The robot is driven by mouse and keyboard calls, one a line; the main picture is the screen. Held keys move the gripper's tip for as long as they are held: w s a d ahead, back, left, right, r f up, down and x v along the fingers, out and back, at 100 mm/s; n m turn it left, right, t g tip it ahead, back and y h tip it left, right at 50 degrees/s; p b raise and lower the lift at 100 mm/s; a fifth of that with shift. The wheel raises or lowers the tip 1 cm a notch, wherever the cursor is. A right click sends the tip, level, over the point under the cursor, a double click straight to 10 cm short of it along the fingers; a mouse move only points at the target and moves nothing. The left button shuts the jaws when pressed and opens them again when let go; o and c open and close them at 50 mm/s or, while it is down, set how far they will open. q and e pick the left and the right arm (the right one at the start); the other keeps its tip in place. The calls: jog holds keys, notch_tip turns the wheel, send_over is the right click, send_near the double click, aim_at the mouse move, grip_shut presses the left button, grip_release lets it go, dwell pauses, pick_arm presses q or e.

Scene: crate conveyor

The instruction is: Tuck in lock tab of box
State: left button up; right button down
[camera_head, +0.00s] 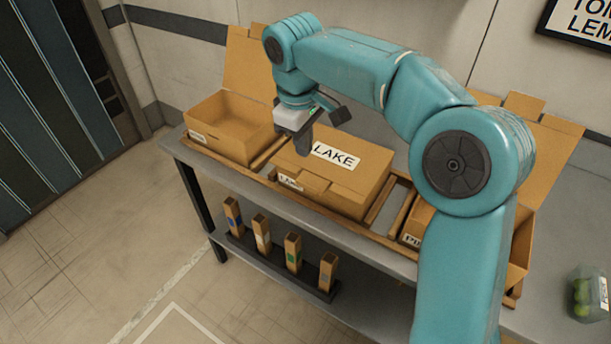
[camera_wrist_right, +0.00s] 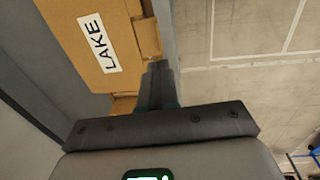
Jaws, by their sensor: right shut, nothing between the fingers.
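The closed cardboard box (camera_head: 362,182) stands in the middle of the conveyor table, with a white LAKE label on its lid. Its lock tab (camera_head: 314,184) shows at the front edge of the lid; I cannot tell whether it sits inside the slot. My right gripper (camera_head: 303,150) is shut and empty, pointing down above the left part of the lid. In the right wrist view, the shut fingers (camera_wrist_right: 158,72) overlap the front edge of the box (camera_wrist_right: 72,35), near the tab (camera_wrist_right: 147,38). Contact cannot be told. My left gripper is out of view.
An open box (camera_head: 225,140) stands to the left and another open box (camera_head: 418,222) is partly hidden behind my right arm. Wooden rails (camera_head: 335,212) edge the table (camera_head: 350,235). Several coloured-band posts (camera_head: 293,252) stand on the lower shelf. A clear container (camera_head: 588,295) sits at right.

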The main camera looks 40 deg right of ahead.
aim_at(306, 185)
notch_tip(306, 185, down, 11)
jog(key=d, duration=0.1)
jog(key=shift+w, duration=0.35)
jog(key=shift+w, duration=0.1)
jog(key=f+t+h+b, duration=0.1)
jog(key=h+b, duration=0.3)
jog(key=b, duration=0.4)
jog(key=f+t+h+b, duration=0.2)
jog(key=f+h+b, duration=0.2)
jog(key=b, duration=0.4)
jog(key=f+t+h+b, duration=0.2)
jog(key=h+b, duration=0.1)
jog(key=b, duration=0.5)
jog(key=shift+a+f+h+b, duration=0.35)
jog(key=shift+f+h+b, duration=0.05)
jog(key=shift+d+f+b, duration=0.1)
jog(key=shift+f+b, duration=0.05)
jog(key=shift+b, duration=0.15)
jog(key=shift+r, duration=0.3)
jog(key=shift+p, duration=0.35)
